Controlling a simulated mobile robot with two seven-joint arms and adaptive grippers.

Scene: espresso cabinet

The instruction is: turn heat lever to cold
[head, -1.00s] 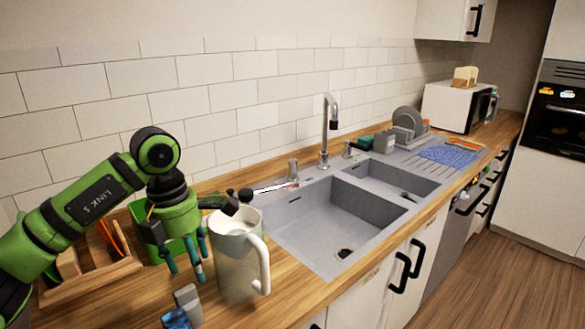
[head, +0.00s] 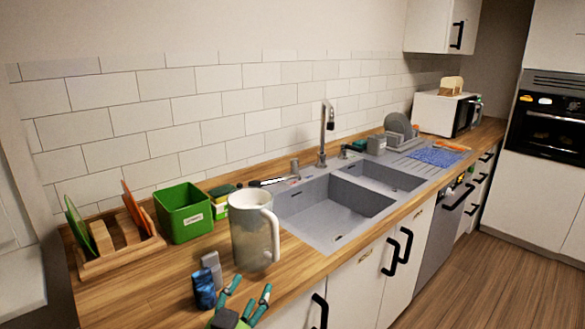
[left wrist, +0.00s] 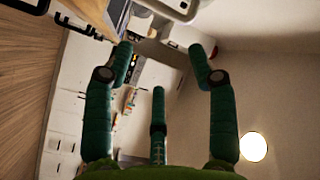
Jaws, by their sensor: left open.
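The tall grey tap (head: 325,135) stands behind the double sink (head: 325,215). Short fittings flank its base, a grey one (head: 295,168) on the left and a dark-topped one (head: 345,151) on the right. I cannot tell which part is the heat lever or which way it points. My left gripper (head: 248,298) is open and empty at the bottom edge, in front of the counter and well apart from the tap. Its spread fingers also show in the left wrist view (left wrist: 160,75), with nothing between them. My right gripper is not in view.
Cabinet handles (head: 391,255) stick out at the front.

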